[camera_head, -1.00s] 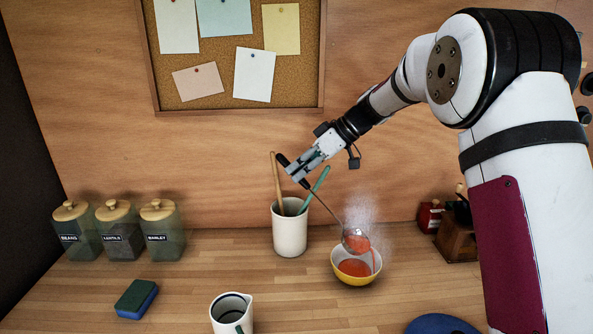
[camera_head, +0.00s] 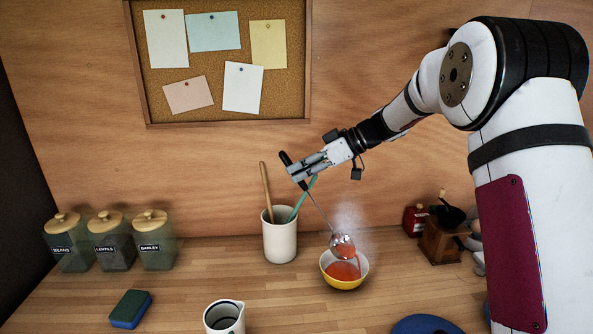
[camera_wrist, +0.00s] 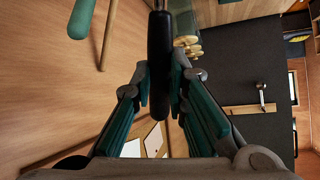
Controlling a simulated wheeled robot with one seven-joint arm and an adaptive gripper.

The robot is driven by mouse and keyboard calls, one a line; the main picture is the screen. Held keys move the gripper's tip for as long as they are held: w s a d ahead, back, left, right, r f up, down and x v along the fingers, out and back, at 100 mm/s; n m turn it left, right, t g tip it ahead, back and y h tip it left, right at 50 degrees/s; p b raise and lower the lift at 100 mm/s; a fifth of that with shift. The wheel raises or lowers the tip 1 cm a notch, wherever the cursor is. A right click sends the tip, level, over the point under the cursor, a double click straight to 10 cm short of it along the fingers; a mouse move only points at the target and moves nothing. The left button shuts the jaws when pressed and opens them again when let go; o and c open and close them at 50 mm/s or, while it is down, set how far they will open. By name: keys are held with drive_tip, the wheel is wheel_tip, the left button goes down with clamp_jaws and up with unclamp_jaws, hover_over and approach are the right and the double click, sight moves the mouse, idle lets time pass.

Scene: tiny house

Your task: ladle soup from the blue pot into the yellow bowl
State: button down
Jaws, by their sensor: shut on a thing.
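My gripper (camera_head: 294,174) is shut on the black handle of the ladle (camera_head: 319,210). The handle (camera_wrist: 160,65) also shows between the fingers in the wrist view. The ladle's metal head is tipped just above the yellow bowl (camera_head: 345,284), and a thin stream of red soup (camera_head: 359,265) runs from it into the bowl. Red soup (camera_head: 340,271) lies in the bowl. Faint steam rises around the ladle head. The bowl stands upright on the wooden counter. The blue pot cannot be made out for sure; only part of a round blue thing (camera_head: 422,325) shows at the bottom edge.
A white crock (camera_head: 280,243) with utensils stands left of the bowl. A white jug (camera_head: 224,320) is in front. A sponge (camera_head: 130,309) and several labelled jars (camera_head: 112,250) are at left. A coffee grinder (camera_head: 440,243) and a red item (camera_head: 415,220) stand at right.

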drive_tip(key=s+d+r+t+y, duration=0.1)
drive_tip(key=s+d+y, duration=0.3)
drive_tip(key=d, duration=0.3)
drive_tip(key=s+d+r+n+t+y+p, duration=0.1)
drive_tip(key=s+d+y, duration=0.3)
drive_tip(key=d, duration=0.4)
drive_tip(key=shift+s+d+r+t, duration=0.3)
drive_tip(key=shift+s+r+t, duration=0.15)
drive_tip(key=shift+s+t, duration=0.15)
idle(1.8)
idle(1.5)
drive_tip(key=shift+r+p, duration=0.85)
drive_tip(key=shift+r, duration=1.65)
